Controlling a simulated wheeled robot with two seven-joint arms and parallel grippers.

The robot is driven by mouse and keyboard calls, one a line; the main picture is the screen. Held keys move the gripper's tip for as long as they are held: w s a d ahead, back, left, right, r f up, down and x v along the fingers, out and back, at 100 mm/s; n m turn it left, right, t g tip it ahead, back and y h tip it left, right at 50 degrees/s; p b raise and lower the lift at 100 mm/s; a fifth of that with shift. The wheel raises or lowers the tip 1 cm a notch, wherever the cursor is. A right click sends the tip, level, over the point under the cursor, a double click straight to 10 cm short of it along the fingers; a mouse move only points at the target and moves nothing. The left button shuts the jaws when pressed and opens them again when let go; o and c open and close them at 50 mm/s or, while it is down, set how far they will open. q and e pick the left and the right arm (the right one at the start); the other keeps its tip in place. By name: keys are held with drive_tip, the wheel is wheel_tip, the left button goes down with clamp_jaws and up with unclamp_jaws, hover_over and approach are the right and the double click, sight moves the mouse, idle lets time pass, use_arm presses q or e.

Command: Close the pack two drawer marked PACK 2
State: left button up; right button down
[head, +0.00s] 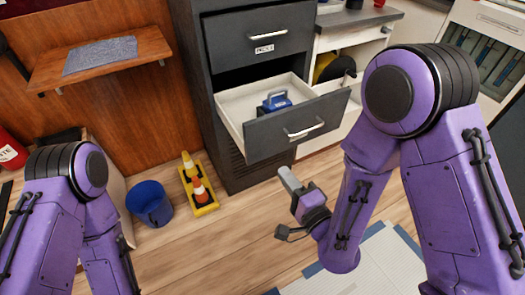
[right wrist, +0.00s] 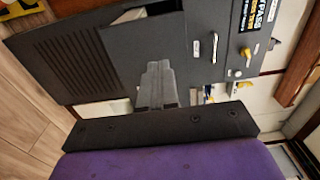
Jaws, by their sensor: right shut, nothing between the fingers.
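In the head view a dark grey drawer (head: 270,140) stands pulled out of a dark cabinet, with a pale inside and a silver bar handle. No label is readable on its front. A blue object (head: 277,101) lies inside it. The closed drawer above (head: 262,30) has a small white label starting "PACK"; its number is hard to read. My right gripper (head: 285,175) is shut and empty, below and in front of the open drawer's front, apart from it. In the right wrist view its closed fingers (right wrist: 157,85) point toward the dark cabinet. My left gripper is out of view.
A yellow tray with small cones (head: 200,190) and a blue bucket (head: 150,203) stand on the floor left of the cabinet. A wooden shelf (head: 100,58) is on the left wall. A light cabinet with shelves (head: 350,35) stands at right. Wooden floor between is clear.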

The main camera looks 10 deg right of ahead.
drive_tip(key=b, duration=0.9)
approach(258, 137)
drive_tip(key=p+x, duration=0.1)
drive_tip(key=x, duration=0.5)
drive_tip(key=shift+w+a+p, duration=0.1)
drive_tip(key=shift+p, duration=0.3)
drive_tip(key=shift+w+a, duration=0.1)
drive_tip(key=shift+w, duration=0.25)
